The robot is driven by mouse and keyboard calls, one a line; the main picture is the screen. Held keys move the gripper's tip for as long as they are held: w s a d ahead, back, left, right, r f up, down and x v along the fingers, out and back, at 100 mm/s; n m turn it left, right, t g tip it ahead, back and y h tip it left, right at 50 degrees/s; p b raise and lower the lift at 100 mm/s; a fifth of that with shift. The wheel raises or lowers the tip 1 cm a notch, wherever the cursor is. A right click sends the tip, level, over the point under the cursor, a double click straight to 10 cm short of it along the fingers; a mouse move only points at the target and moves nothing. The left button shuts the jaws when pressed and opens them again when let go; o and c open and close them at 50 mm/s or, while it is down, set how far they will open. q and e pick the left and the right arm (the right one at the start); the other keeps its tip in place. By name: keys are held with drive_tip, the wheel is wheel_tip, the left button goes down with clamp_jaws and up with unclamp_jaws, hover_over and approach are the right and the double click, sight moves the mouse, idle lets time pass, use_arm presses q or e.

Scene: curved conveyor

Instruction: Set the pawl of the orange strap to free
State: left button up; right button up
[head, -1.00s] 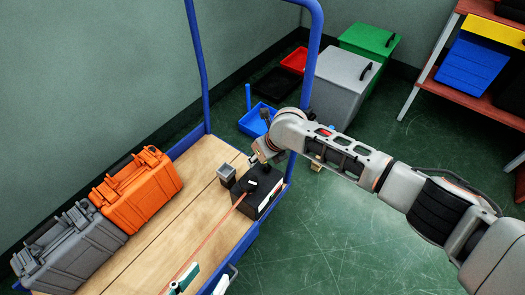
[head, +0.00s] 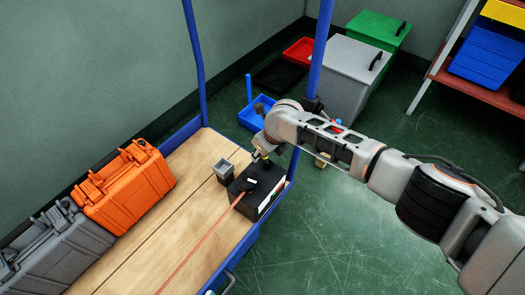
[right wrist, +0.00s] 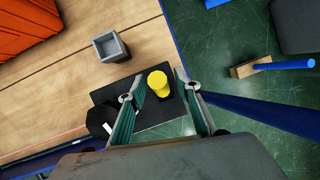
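The orange strap (head: 203,247) runs along the wooden cart bed to a black ratchet box (head: 270,193) at the bed's far right corner. A round black knob (head: 250,184) sits on the box. A yellow upright piece (right wrist: 158,83), perhaps the pawl's handle, stands on the box in the right wrist view. My right gripper (right wrist: 158,92) is open, with one finger on each side of the yellow piece and gaps visible. In the head view my right gripper (head: 260,160) is over the box's far end and partly hides it. My left gripper is not clearly visible.
A small grey open cup (head: 224,172) stands beside the box. Orange (head: 130,187) and grey (head: 58,248) cases line the bed's left side. A blue cart upright (head: 318,60) rises close to my right arm. Bins stand behind on the floor.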

drive_tip(key=shift+r, duration=0.1)
clamp_jaws()
